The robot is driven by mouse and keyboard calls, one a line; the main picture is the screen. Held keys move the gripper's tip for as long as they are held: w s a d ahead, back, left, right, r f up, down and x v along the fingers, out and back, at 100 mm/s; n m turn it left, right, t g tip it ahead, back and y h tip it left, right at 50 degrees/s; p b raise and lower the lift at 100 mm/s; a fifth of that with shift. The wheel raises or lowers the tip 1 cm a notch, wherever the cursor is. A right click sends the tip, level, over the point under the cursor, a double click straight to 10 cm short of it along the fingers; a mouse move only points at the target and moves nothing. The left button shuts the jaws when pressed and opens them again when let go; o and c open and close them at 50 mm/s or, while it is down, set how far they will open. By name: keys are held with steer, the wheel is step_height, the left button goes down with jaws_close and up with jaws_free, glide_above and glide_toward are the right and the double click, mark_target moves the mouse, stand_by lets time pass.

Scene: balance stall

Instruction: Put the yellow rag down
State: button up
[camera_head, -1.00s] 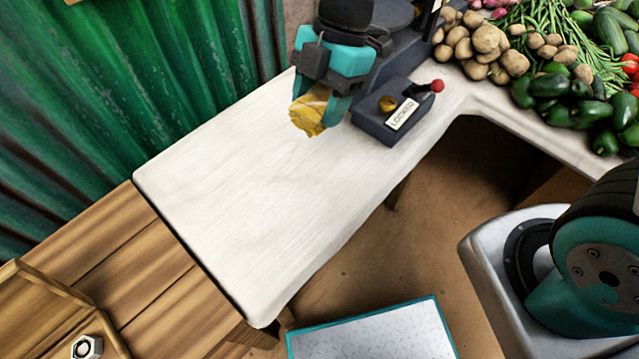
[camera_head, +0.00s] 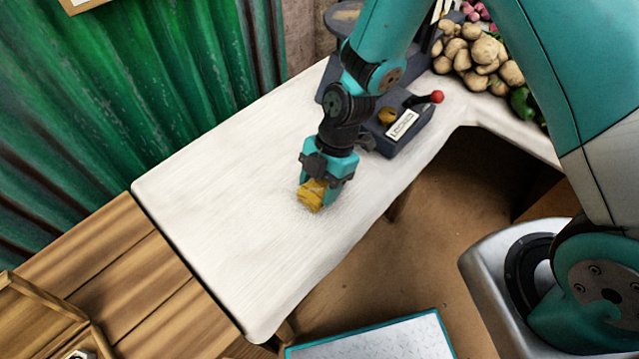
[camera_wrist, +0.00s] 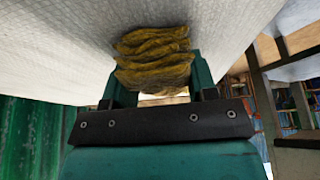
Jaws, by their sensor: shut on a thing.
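The yellow rag (camera_head: 311,196) is crumpled in my gripper (camera_head: 318,189), over the white counter (camera_head: 235,205) in the head view. My gripper is shut on it and points down. In the wrist view the rag (camera_wrist: 152,58) bulges out from between the teal fingers, with the white counter surface (camera_wrist: 60,50) close to it. The rag is at or just above the counter; I cannot tell whether it touches.
The dark balance base with a lever and label (camera_head: 402,124) stands just behind my gripper. Potatoes (camera_head: 478,55) lie farther back. The counter's left part is clear. A wooden table (camera_head: 110,275) adjoins its left end, and a teal-edged platform (camera_head: 375,340) is below.

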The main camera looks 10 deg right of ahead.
steer(key=shift+f, duration=0.2)
steer(key=o, duration=0.9)
steer(key=shift+w+r, duration=0.1)
steer(key=shift+r, duration=0.4)
steer(key=v, duration=1.1)
steer(key=s+d+r+m+t, duration=0.2)
steer(key=s+r+m, duration=1.3)
steer(key=r+m, duration=0.2)
steer(key=shift+s+d+m+y, duration=0.25)
steer(key=shift+d+m+y, duration=0.05)
steer(key=shift+d+m, duration=0.1)
steer(key=shift+r, duration=0.15)
